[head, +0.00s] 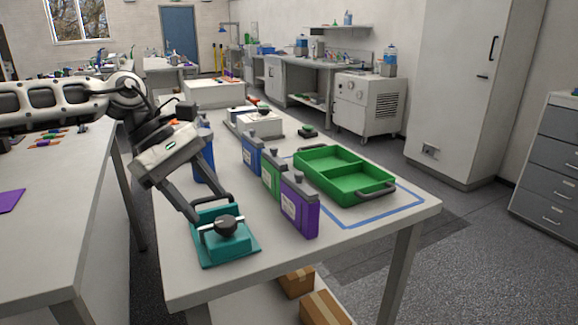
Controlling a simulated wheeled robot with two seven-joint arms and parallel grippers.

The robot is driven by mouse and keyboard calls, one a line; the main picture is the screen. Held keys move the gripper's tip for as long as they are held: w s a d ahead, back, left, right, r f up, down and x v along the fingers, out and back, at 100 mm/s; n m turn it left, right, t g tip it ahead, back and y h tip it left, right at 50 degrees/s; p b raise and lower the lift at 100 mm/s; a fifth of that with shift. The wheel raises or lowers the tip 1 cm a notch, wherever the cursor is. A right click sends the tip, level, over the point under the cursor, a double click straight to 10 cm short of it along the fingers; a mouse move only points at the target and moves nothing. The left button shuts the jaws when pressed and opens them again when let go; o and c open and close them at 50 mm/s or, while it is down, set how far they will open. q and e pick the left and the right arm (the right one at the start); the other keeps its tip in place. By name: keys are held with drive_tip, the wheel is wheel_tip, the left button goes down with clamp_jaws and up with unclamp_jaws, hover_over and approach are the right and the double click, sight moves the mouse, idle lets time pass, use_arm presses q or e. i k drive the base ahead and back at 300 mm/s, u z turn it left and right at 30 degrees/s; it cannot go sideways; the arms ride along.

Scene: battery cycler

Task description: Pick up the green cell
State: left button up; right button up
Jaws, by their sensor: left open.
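The green cell (271,177) stands upright on the table in a row, between a blue cell (251,155) and a purple cell (305,217). The purple cell partly covers it. My left gripper (209,205) is open and empty. Its fingers point down, left of the row, close above or behind a teal block with a black knob (226,252). I cannot tell whether a fingertip touches the block. The gripper is apart from the green cell. My right gripper is not in view.
A green two-part tray (345,187), empty, sits right of the cells inside a blue outline. Another blue item (204,165) stands behind my left gripper. White devices (262,125) stand further back. The table's front right corner (400,212) is clear.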

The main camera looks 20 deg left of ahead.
sight(271, 176)
drive_tip(key=i, duration=0.95)
